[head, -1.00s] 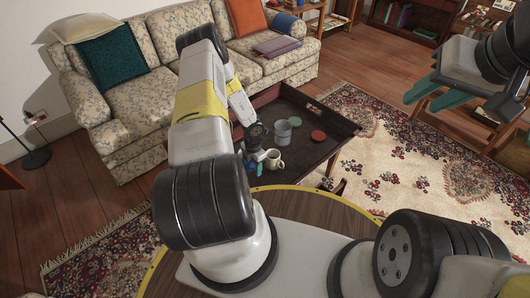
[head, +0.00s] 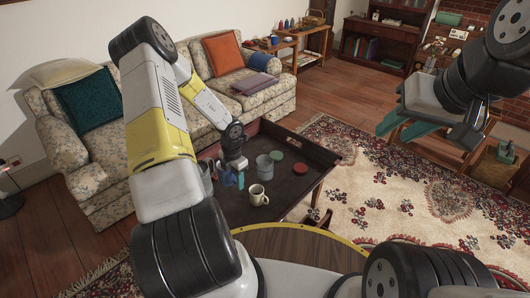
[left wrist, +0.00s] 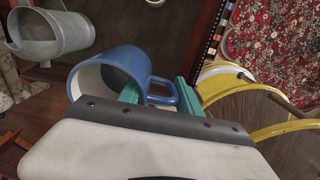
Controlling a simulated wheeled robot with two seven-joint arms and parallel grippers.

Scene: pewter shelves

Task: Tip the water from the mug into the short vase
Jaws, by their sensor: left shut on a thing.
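My left gripper (head: 234,178) is shut on a blue mug (left wrist: 118,70) with a white inside, its teal fingers at the handle side. The mug is small and partly hidden in the head view (head: 226,178), above or at the dark tray table. Its mouth shows in the left wrist view; I cannot make out water or its exact tilt. Another greyish vessel (head: 205,180) is partly hidden beside my left arm; I cannot tell which is the short vase. My right gripper (head: 408,126) is open and empty.
A cream mug (head: 259,196) stands near the tray table's (head: 290,197) front, close to my left gripper. A floral sofa (head: 110,138) borders the far left.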

